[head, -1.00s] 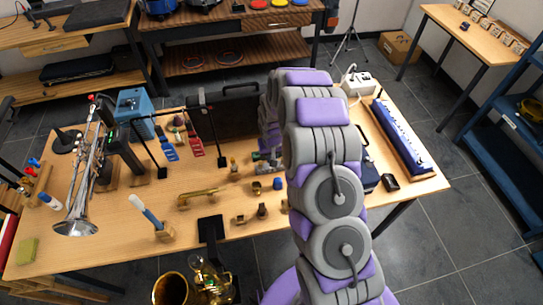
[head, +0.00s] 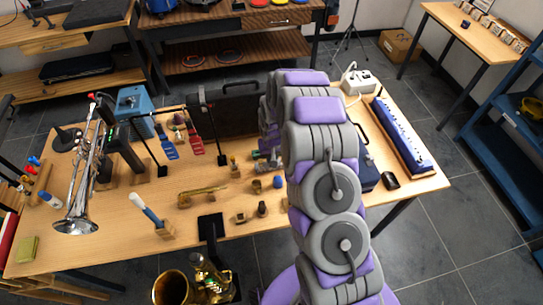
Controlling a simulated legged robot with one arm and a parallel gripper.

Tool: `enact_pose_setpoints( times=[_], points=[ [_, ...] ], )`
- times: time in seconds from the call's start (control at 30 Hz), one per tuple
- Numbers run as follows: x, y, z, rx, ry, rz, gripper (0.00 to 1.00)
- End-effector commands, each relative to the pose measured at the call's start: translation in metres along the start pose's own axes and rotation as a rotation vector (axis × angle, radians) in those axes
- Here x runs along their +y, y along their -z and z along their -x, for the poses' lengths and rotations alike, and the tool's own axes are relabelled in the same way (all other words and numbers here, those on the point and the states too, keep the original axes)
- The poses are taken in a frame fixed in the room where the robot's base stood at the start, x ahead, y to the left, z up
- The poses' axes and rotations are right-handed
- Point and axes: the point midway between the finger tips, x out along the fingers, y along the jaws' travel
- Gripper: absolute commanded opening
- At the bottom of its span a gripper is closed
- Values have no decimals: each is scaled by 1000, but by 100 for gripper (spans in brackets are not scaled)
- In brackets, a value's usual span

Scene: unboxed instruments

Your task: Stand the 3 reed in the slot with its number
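I cannot make out the 3 reed or any numbered slot at this size. My arm rises in front of the camera and reaches over the right half of the wooden table (head: 300,215). My gripper is around the grey parts (head: 266,157) low beside my forearm, near the table top. My own arm links hide most of it, so its fingers and anything between them cannot be read. Small brown and dark pieces (head: 240,217) stand near the front edge of the table, just left of my arm. Their markings are too small to read.
A silver trumpet (head: 82,185) stands at the left. A brass instrument piece (head: 203,195) lies mid-table. A black case (head: 230,108) stands at the back. A long blue case (head: 403,135) lies at the right. A side table (head: 470,35) holds several small wooden blocks.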

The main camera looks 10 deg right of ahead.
Motion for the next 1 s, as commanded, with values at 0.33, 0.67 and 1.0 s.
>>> enact_pose_setpoints(
  times=[0.33, 0.67, 1.0],
  points=[
    [0, -1, -5, -1, 0, 0, 0],
    [0, -2, -10, -1, 0, 0, 0],
    [0, -1, -10, 0, 0, 0, 0]
  ],
)
